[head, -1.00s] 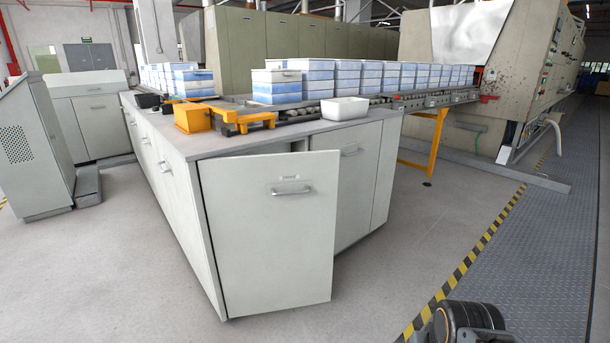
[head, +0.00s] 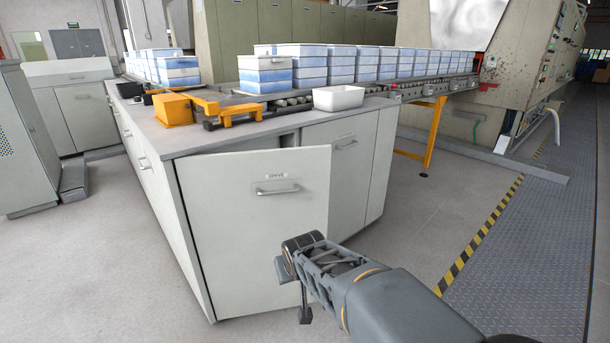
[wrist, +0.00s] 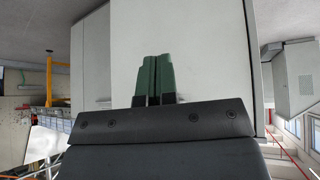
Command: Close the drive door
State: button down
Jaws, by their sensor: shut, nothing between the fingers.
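The drive door (head: 225,235) is a pale grey panel with a bar handle (head: 278,190) and a small label reading DRIVE, on the front of the cabinet (head: 355,195). It stands ajar, its left edge at the cabinet's corner and its right edge swung outward, with a dark gap above it. My arm reaches in from the lower right and its end covers the door's lower right part. In the wrist view my gripper (wrist: 152,75) has its green fingers together and empty, in front of a pale panel. I cannot tell whether they touch it.
The countertop (head: 185,142) carries a yellow block (head: 172,109), a yellow bracket (head: 240,115) and a white tray (head: 338,98). Blue and white boxes (head: 264,75) stand on the conveyor behind. Open floor lies right of the cabinet, up to the striped edge of a metal walkway (head: 525,230).

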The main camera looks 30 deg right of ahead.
jog(key=w+d+r+m+t+h, duration=0.25)
jog(key=w+d+r+t, duration=0.2)
jog(key=w+d, duration=0.6)
jog(key=n+t, duration=0.1)
jog(key=t, duration=0.5)
send_near(321, 173)
jog(key=shift+h, duration=0.45)
jog(key=b+x, duration=0.2)
jog(key=x, duration=0.5)
jog(key=shift+w+a+f, duration=0.1)
jog(key=shift+w, duration=0.2)
